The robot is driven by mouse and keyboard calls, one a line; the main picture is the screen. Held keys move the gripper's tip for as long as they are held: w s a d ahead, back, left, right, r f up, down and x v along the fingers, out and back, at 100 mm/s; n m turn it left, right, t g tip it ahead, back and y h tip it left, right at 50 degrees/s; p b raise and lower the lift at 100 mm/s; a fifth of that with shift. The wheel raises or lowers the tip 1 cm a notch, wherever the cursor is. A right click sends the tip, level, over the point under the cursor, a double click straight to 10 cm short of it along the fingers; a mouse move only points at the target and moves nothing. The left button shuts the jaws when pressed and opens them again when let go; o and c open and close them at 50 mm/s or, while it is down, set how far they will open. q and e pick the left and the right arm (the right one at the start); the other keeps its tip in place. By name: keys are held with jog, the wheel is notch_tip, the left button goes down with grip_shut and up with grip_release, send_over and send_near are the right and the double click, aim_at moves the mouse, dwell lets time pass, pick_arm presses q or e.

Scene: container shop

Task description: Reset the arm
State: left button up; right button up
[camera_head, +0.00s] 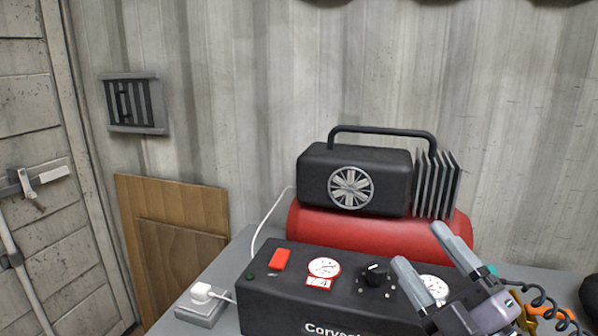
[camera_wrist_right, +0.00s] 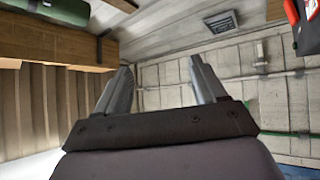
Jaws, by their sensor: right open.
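My right gripper (camera_head: 424,256) is in the lower right of the head view, in front of the black control panel of the air compressor. Its two grey fingers are spread apart with nothing between them. The right wrist view also shows the open fingers (camera_wrist_right: 160,82), with the container's wall and ceiling beyond. The compressor has a black motor housing (camera_head: 385,178) with a carry handle and a red tank (camera_head: 300,222). Its panel (camera_head: 262,300) bears a red switch (camera_head: 279,259), a dial gauge (camera_head: 324,267) and a black knob (camera_head: 375,270). My left gripper is not in view.
The compressor stands on a grey table (camera_head: 233,262). A white plug sits in a socket box (camera_head: 201,312) at its left. A coiled dark hose (camera_head: 535,294) and an orange item (camera_head: 548,312) lie at the right. Wooden boards (camera_head: 170,215) lean against the wall.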

jog(key=d+f+m+g+h, duration=0.3)
jog(key=d+f+m+h, duration=0.3)
jog(key=f+m+h, duration=0.5)
jog(key=s+f+m+g+y, duration=0.1)
jog(key=s+f+m+g, duration=0.5)
jog(key=s+f+g, duration=1.2)
notch_tip(320, 180, down, 12)
jog(key=w+a+t+y, duration=0.2)
jog(key=t, duration=0.8)
jog(key=shift+w+r+t, duration=0.25)
jog(key=shift+w+t, duration=0.05)
jog(key=shift+t, duration=0.1)
